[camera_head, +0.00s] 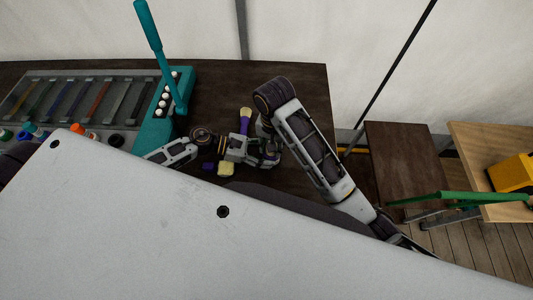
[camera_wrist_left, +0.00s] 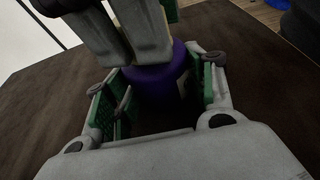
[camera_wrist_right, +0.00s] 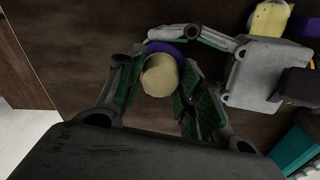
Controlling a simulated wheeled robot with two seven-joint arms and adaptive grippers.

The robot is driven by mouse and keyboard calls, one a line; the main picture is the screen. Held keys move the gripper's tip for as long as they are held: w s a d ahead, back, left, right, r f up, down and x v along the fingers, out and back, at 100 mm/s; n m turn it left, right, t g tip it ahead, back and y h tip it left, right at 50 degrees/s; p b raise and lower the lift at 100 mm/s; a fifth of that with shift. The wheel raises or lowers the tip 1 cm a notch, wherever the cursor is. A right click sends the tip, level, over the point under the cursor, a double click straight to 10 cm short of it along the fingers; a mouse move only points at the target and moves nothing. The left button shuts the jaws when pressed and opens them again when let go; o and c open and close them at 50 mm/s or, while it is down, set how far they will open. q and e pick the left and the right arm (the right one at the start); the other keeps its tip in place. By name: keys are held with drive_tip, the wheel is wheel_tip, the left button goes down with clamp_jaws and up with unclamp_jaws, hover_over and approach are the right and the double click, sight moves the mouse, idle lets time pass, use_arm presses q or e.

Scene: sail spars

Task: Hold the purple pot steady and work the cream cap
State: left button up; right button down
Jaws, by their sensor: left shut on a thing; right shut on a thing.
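The purple pot (camera_wrist_left: 160,85) stands on the dark table between the green-padded fingers of my left gripper (camera_wrist_left: 155,95), which is shut on it from the side. The round cream cap (camera_wrist_right: 160,75) sits above the pot, whose purple rim (camera_wrist_right: 166,48) shows beyond it in the right wrist view. My right gripper (camera_wrist_right: 158,88) is shut on the cap, a finger at each side. Its grey fingers (camera_wrist_left: 140,30) hide the cap in the left wrist view. In the head view my left gripper (camera_head: 238,149) and right gripper (camera_head: 265,152) meet, mostly hiding pot and cap.
A purple-handled brush (camera_head: 245,120) lies just beyond the grippers. A yellow block (camera_head: 225,169) and a purple block (camera_head: 208,166) lie on the near side. A teal lever box (camera_head: 155,130) and a slotted grey tray (camera_head: 75,98) stand left. Open table lies beyond.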

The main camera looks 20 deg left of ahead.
drive_tip(key=shift+s+f+m, duration=0.1)
drive_tip(key=shift+s+m, duration=0.1)
drive_tip(key=shift+m, duration=0.7)
drive_tip(key=c, duration=1)
unclamp_jaws()
drive_tip(key=shift+o, duration=0.6)
drive_tip(key=shift+w, duration=0.1)
drive_tip(key=shift+w+a+r, duration=0.1)
drive_tip(key=shift+w+r, duration=0.05)
drive_tip(key=shift+r, duration=0.15)
drive_tip(key=shift+a+r, duration=0.1)
drive_tip(key=shift+r, duration=1.2)
wheel_tip(320, 180, up, 9)
